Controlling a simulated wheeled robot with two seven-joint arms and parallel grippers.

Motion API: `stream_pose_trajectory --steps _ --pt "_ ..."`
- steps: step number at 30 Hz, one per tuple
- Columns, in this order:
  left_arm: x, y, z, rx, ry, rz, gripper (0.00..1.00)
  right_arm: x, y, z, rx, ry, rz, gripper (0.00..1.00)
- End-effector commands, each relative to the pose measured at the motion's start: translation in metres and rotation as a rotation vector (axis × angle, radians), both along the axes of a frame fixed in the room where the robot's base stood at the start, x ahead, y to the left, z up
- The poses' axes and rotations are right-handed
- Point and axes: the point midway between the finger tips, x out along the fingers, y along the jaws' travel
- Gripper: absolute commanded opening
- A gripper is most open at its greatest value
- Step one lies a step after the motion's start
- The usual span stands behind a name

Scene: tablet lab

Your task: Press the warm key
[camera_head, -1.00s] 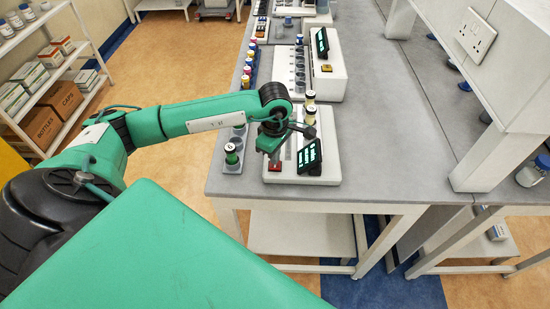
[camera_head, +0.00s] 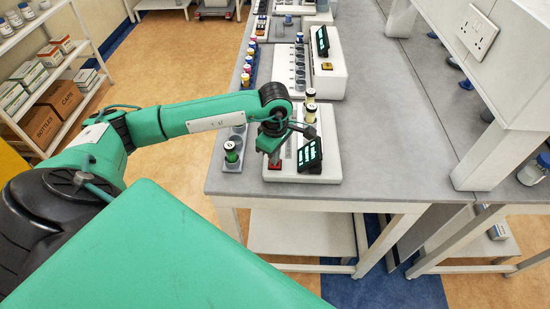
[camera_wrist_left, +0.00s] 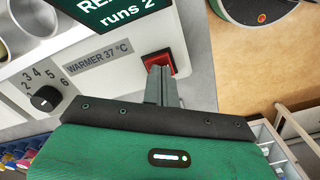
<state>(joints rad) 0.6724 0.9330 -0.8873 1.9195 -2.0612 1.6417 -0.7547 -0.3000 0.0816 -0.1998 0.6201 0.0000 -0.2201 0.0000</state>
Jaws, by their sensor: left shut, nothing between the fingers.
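The red square key (camera_wrist_left: 158,62) sits on the near corner of a white instrument marked "WARMER 37 °C" (camera_wrist_left: 99,57). The key also shows in the head view (camera_head: 275,164), partly behind my gripper. My left gripper (camera_wrist_left: 160,72) is shut and empty. Its fingertips are over the key's lower part and look to be at its surface; I cannot tell whether it is pushed down. In the head view the left gripper (camera_head: 273,153) points down at the key. The dark screen (camera_wrist_left: 115,10) shows "runs 2", its upper line cut off. My right gripper is out of view.
A numbered dial (camera_wrist_left: 45,98) is on the same panel. A green-banded vial (camera_head: 231,154) stands in a grey holder left of the instrument. A second white instrument (camera_head: 321,70) stands farther back. The grey bench top (camera_head: 395,150) to the right is clear.

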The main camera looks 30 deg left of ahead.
Motion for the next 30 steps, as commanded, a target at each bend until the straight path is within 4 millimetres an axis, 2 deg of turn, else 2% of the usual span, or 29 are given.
stream_pose_trajectory --steps 15,30 --pt "0.0 0.0 -0.004 0.0 0.0 0.0 0.0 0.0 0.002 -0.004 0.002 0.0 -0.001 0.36" --pt "0.0 0.0 0.024 0.0 -0.002 0.0 0.0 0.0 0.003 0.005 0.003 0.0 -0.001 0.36"
